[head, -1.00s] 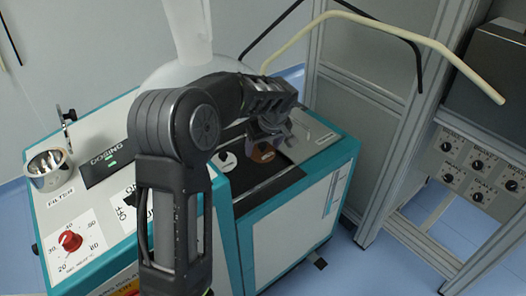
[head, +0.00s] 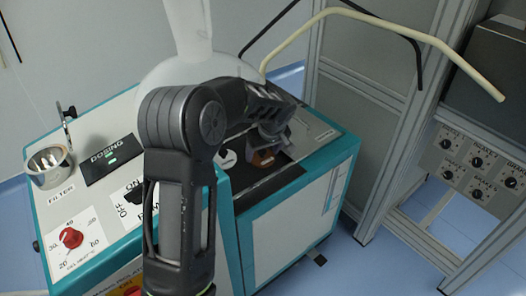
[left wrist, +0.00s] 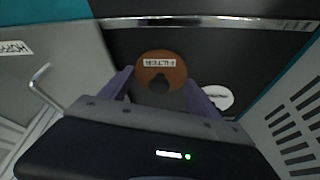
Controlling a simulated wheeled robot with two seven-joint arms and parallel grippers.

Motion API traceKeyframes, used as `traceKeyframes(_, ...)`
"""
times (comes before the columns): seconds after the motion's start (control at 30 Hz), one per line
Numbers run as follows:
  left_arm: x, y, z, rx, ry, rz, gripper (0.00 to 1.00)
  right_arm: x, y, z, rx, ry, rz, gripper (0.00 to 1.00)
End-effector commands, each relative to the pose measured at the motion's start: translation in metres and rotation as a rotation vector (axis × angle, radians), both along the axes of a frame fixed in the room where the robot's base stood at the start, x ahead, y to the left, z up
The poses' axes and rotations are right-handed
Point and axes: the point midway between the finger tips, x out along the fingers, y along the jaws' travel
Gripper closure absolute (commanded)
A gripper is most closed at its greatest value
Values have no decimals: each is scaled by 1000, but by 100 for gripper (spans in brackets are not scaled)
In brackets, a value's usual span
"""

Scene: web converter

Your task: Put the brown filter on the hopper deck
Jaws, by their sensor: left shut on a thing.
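The brown filter (left wrist: 160,67) is a round disc with a white FILTER label and a dark notch or hole, seen between the two purple fingers of my left gripper (left wrist: 158,90) in the left wrist view. In the head view the brown filter (head: 263,158) shows partly below my left gripper (head: 268,143), at the dark panel (head: 272,186) on the machine's top. The gripper is shut on it. I cannot tell whether the filter touches the panel. A grey deck (left wrist: 55,75) with a partly visible label, perhaps HOPPER, lies beside the panel. My right gripper is not in view.
A white disc (head: 227,159) lies on the dark panel beside the filter. A metal cup (head: 48,166) sits near the FILTER label at the left. A red knob (head: 71,238) is at the front left. A frame post (head: 390,150) and bent rods stand at the right.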

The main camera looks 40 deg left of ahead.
Motion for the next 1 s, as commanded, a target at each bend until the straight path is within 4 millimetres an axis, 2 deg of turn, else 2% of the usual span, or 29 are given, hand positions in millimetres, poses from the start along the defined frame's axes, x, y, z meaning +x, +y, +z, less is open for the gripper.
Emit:
traceKeyframes(0.03, 0, 0, -3, 0, 0, 0, 76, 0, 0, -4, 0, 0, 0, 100)
traceKeyframes(0.07, 0, 0, -1, 0, 0, 0, 26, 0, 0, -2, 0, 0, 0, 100)
traceKeyframes(0.3, 0, 0, -1, 0, 0, 0, 7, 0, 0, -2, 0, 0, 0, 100)
traceKeyframes(0.7, 0, -2, 6, 0, -2, -1, 7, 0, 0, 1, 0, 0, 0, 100)
traceKeyframes(1.0, -10, -17, 49, 0, -4, -2, 7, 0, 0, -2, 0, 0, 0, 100)
